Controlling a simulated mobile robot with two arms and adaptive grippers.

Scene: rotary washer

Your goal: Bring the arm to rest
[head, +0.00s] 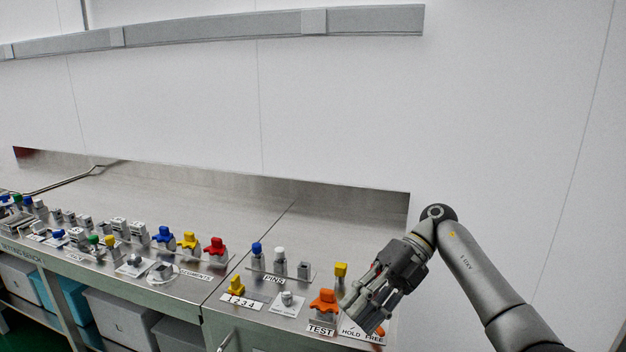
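My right arm (485,280) comes in from the lower right, bent at the elbow. My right gripper (362,318) points down and to the left, over the right front corner of the steel bench (340,215). It hides part of the plate marked HOLD and FREE (352,332). A bit of orange shows beside its fingertips. I cannot tell whether the fingers are open or shut, or whether they touch anything. My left gripper is not in view.
An orange knob (323,301) marked TEST stands just left of the gripper, with a yellow block (340,271) behind it. Several coloured knobs line the bench front further left. Grey bins (120,318) sit below. The bench's rear surface is clear.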

